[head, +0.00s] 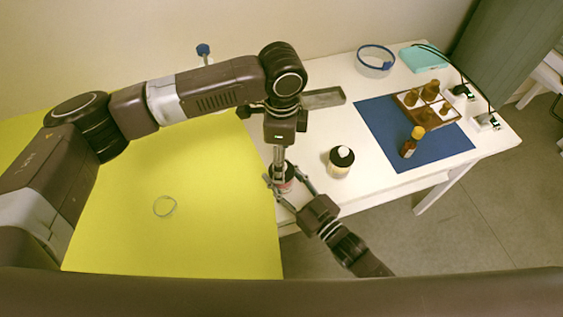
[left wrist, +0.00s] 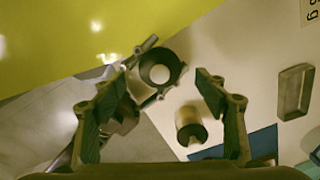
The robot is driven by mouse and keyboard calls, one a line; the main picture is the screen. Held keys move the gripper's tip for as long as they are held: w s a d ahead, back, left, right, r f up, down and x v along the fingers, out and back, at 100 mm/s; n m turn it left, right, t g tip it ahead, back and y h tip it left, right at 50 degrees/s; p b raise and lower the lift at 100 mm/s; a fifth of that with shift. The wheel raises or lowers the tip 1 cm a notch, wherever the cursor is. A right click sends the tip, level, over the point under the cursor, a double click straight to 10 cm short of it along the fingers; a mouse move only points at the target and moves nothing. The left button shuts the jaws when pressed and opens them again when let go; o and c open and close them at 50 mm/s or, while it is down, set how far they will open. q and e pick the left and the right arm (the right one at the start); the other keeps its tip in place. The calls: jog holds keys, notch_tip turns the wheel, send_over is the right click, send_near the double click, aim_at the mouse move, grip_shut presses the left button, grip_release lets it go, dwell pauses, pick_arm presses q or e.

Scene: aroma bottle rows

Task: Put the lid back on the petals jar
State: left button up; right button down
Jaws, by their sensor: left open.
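A small round jar (head: 283,187) with a dark top and a reddish body stands at the table's front edge, beside the yellow area. In the left wrist view its top is a dark ring with a pale round centre (left wrist: 160,74); I cannot tell whether this is a lid with a knob or an open mouth. My right gripper (head: 288,185) has its fingers against the jar's two sides. My left gripper (head: 280,160) points down just above the jar, open and empty (left wrist: 160,95).
A blue mat (head: 375,122) bears an amber bottle (head: 409,147) and a wooden rack (head: 405,101) of bottles. A grey tray (head: 323,98) lies behind my left gripper. A clear blue-rimmed bowl (head: 375,69) stands at the back. A thin ring (head: 165,207) lies on the yellow surface (head: 220,230).

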pick_arm(q)
notch_tip(320, 180, up, 9)
jog(key=shift+f, duration=0.1)
pick_arm(e)
jog(key=c, duration=1)
grip_release()
jog(key=shift+s, duration=0.1)
jog(key=v, duration=1.2)
